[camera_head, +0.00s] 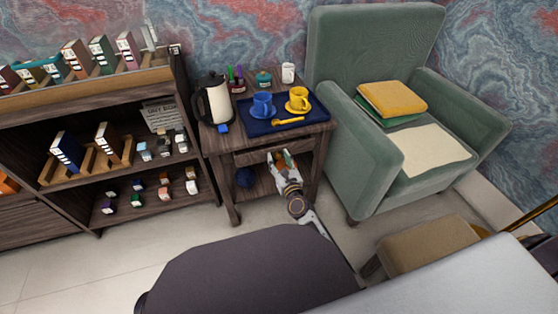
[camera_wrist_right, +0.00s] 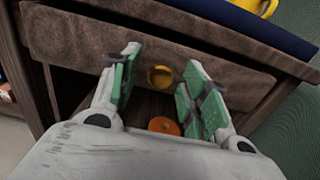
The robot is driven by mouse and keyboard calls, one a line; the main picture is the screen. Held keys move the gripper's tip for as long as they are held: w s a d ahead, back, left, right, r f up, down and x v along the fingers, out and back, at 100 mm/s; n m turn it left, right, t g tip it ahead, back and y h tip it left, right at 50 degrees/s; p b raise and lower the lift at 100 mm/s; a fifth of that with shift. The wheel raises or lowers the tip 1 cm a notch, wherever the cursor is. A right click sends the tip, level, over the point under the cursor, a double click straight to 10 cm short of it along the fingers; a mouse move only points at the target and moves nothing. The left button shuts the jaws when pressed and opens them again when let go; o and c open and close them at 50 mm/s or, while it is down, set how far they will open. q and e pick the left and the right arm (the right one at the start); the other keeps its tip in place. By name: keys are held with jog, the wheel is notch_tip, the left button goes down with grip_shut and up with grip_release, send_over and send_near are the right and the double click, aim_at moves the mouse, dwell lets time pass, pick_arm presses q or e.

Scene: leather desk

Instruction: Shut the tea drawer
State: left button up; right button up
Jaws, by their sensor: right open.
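The tea drawer (camera_head: 247,158) is the dark wooden front under the top of the small side table (camera_head: 222,145). In the right wrist view the drawer front (camera_wrist_right: 90,38) spans the upper part, with a round gold knob (camera_wrist_right: 160,76) at its middle. I cannot tell how far the drawer stands out. My right gripper (camera_head: 285,160) is at the drawer front. In its wrist view the gripper (camera_wrist_right: 156,88) is open, with green-padded fingers on either side of the knob and a gap on both sides. My left gripper is not in view.
A blue tray (camera_head: 250,128) with a blue cup (camera_head: 262,105) and a yellow cup (camera_head: 299,100) sits on the table beside a kettle (camera_head: 219,104). A green armchair (camera_head: 372,185) is close on the right, a shelf (camera_head: 90,205) on the left. An orange round thing (camera_wrist_right: 164,125) shows below the knob.

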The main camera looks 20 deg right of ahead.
aim_at(276, 152)
jog(key=shift+w, duration=0.1)
grip_shut()
dwell(0.4)
jog(key=shift+w, duration=1.25)
jog(key=shift+w+b, duration=0.4)
jog(key=shift+w, duration=0.4)
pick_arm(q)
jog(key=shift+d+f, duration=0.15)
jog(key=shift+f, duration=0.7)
pick_arm(e)
jog(key=shift+r, duration=0.15)
